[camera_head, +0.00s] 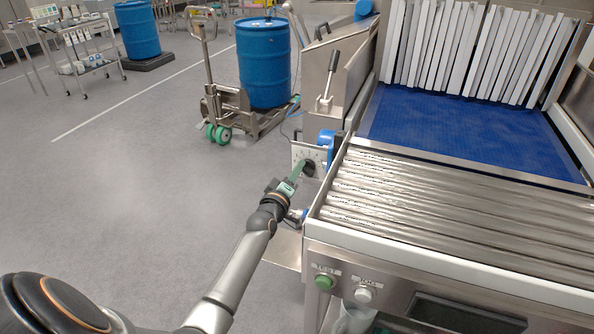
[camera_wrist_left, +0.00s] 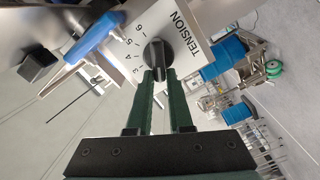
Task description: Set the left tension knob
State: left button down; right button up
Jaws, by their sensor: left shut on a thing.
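The tension knob (camera_wrist_left: 157,52) is a round black knob with a bar grip on a white plate (camera_wrist_left: 183,34) marked TENSION, with numbers 3 to 6 visible. In the head view the knob (camera_head: 309,168) sits on the side plate (camera_head: 299,153) at the conveyor's left. My left gripper (camera_wrist_left: 160,75) is shut on the knob's bar, one dark green fingertip on each side. It also shows in the head view (camera_head: 298,173), reaching the knob from below left. The number the knob points to cannot be told. My right gripper is not in view.
A blue-handled lever (camera_wrist_left: 92,40) lies close beside the plate. The steel roller conveyor (camera_head: 440,200) and blue belt (camera_head: 440,125) stand to the right. A pallet truck (camera_head: 225,108) with a blue drum (camera_head: 264,65) stands behind.

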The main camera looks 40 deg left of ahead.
pick_arm(q)
jog(key=shift+f, duration=0.1)
jog(key=c, duration=0.8)
grip_release()
jog(key=v, duration=1.2)
jog(key=shift+s+p, duration=0.3)
